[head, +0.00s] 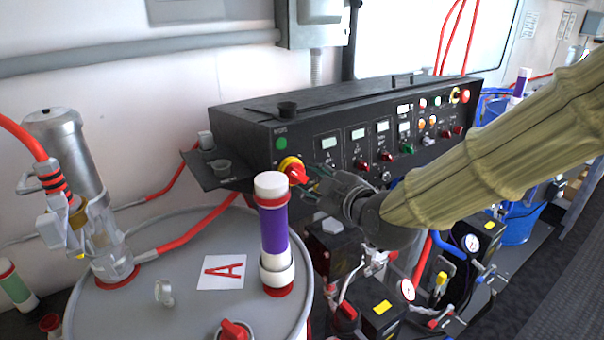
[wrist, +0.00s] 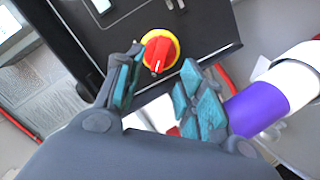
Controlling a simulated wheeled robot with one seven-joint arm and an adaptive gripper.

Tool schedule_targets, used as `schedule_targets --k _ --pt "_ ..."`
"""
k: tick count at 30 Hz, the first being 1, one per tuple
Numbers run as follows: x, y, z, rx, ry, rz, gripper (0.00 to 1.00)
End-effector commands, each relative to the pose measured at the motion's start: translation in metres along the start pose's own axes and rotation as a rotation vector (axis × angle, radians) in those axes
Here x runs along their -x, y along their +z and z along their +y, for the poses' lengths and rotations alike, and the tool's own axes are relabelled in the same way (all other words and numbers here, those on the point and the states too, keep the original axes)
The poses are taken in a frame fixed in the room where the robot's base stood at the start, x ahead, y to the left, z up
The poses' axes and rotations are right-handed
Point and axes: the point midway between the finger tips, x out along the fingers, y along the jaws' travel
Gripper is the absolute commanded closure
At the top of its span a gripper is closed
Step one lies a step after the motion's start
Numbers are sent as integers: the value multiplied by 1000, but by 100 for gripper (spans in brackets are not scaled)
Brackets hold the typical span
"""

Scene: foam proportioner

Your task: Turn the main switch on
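The main switch (head: 295,171) is a red rotary knob on a yellow round plate, at the lower left of the black control panel (head: 345,170). In the wrist view the red knob (wrist: 158,52) shows just beyond and between my fingertips, its grip bar roughly upright in the picture. My gripper (head: 317,183) is close to the right of the knob in the head view, coming from the right. In the wrist view its two teal-padded fingers (wrist: 160,82) are apart with nothing between the pads. Whether a fingertip touches the knob I cannot tell.
A white and purple cylinder (head: 273,235) stands on the grey drum (head: 150,300) just below the switch; it also shows close to the right finger in the wrist view (wrist: 262,105). A small shelf (head: 215,172) juts out left of the panel. Hoses and gauges crowd below my arm.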

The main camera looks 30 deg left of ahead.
Motion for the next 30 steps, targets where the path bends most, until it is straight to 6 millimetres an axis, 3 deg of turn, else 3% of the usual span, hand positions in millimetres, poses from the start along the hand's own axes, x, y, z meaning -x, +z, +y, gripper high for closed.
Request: schedule_targets --k 6,12,26,30 --pt "-33 -1 0 -1 -2 0 61" --pt "-53 0 0 -2 0 0 61" --pt "-62 0 0 -1 1 0 61" --pt "-62 0 0 -1 0 0 85"
